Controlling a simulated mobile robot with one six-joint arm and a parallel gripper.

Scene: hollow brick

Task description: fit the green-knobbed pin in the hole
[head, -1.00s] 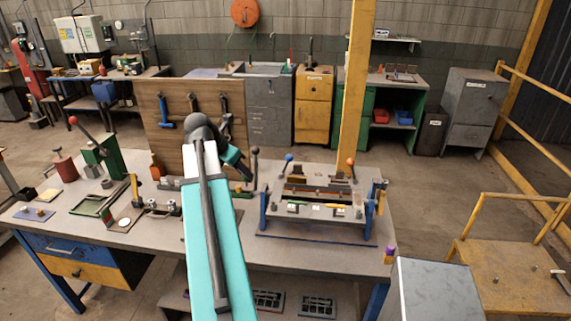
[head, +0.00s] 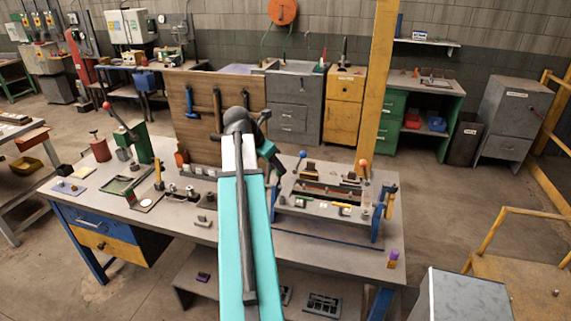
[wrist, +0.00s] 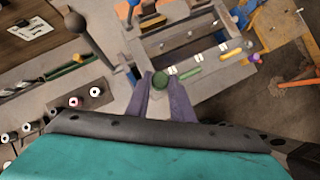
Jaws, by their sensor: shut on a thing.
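My gripper (wrist: 160,105) shows in the wrist view with its two purple-grey fingers shut on the green-knobbed pin (wrist: 159,80). Only the round green knob shows, between the fingertips; the pin's shank is hidden. The grey fixture (wrist: 150,52) lies just beyond the fingertips, with white tags along its near rail. I cannot tell the height of the pin above it, and I cannot make out the matching hole. In the head view the fixture (head: 318,209) stands on the right part of the bench; my arm hides the gripper and the pin there.
A green bar (wrist: 190,72) and a yellow bar (wrist: 232,55) lie along the fixture's near rail.

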